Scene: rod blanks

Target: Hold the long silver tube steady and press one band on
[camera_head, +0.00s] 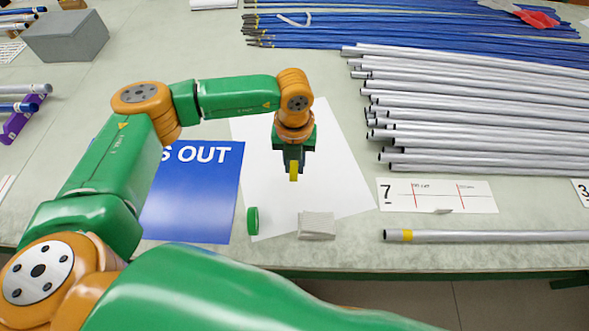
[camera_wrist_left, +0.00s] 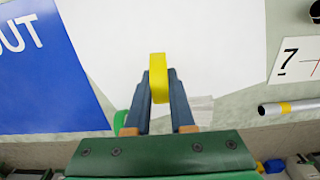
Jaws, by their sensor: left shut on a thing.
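My left gripper (camera_head: 293,172) points down above the white sheet, shut on a yellow band (camera_head: 294,171). In the left wrist view the yellow band (camera_wrist_left: 158,78) stands on edge between the two blue-grey fingers. The long silver tube (camera_head: 490,236) lies alone along the front edge of the table at the right, apart from my gripper. A yellow ring (camera_head: 407,235) is around it near its left end. That end also shows in the left wrist view (camera_wrist_left: 295,105). A green band (camera_head: 252,220) stands on edge on the table near the front. My right gripper is out of view.
A pale block (camera_head: 317,225) sits at the front edge of the white sheet (camera_head: 345,195). A label marked 7 (camera_head: 437,195) lies behind the tube. Several silver tubes (camera_head: 470,110) are stacked at right, with blue rods (camera_head: 400,30) behind. A blue sign (camera_head: 195,195) lies left.

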